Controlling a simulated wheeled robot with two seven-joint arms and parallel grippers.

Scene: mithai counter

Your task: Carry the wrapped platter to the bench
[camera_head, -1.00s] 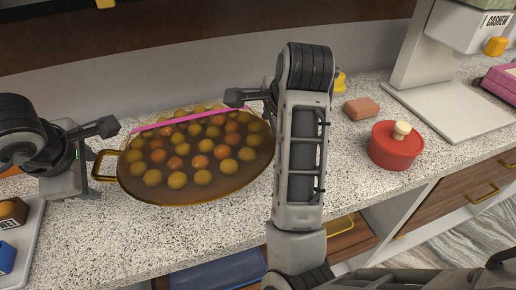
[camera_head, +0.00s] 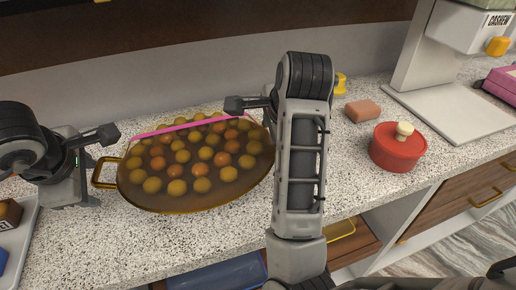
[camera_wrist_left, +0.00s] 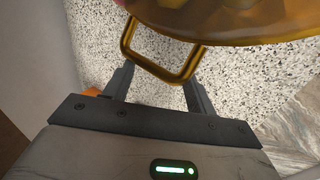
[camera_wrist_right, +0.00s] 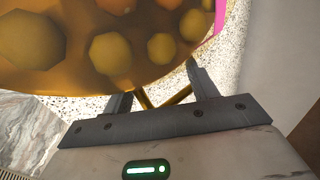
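The wrapped platter (camera_head: 195,206), a round golden dish of orange and yellow sweets under clear wrap with a pink strip, is over the speckled counter. I cannot tell whether it touches the counter. My left gripper (camera_head: 104,170) has its fingers on both sides of the platter's left gold handle; the left wrist view shows this handle (camera_wrist_left: 160,66) between the fingers (camera_wrist_left: 160,78). My right gripper (camera_wrist_right: 160,88) has its fingers either side of the other handle (camera_wrist_right: 178,97). In the head view my right arm hides that handle. No bench can be made out.
A red lidded pot (camera_head: 396,152), a brown block (camera_head: 362,110) and a scale-like machine (camera_head: 453,105) stand to the right. A tray (camera_head: 24,238) with small boxes is at the left edge. A drawer (camera_head: 350,243) is below the counter.

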